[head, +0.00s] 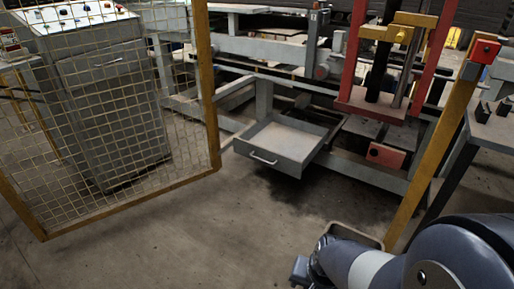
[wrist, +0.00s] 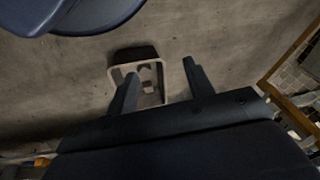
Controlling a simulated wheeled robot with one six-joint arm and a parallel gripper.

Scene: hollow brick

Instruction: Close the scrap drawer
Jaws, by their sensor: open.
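The scrap drawer (head: 272,165) is a grey, shallow metal tray pulled out from the frame of the machine in the head view. It is open at the top and looks empty. Its bar handle (head: 263,157) is on the front face, towards me. The drawer does not show in the wrist view.
A yellow-framed mesh guard (head: 110,130) stands at the left, before a grey control cabinet (head: 125,120). A yellow post (head: 430,160) stands at the right. A small open bin (head: 352,234) sits near my arm, also in the wrist view (wrist: 113,75). The floor before the drawer is clear.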

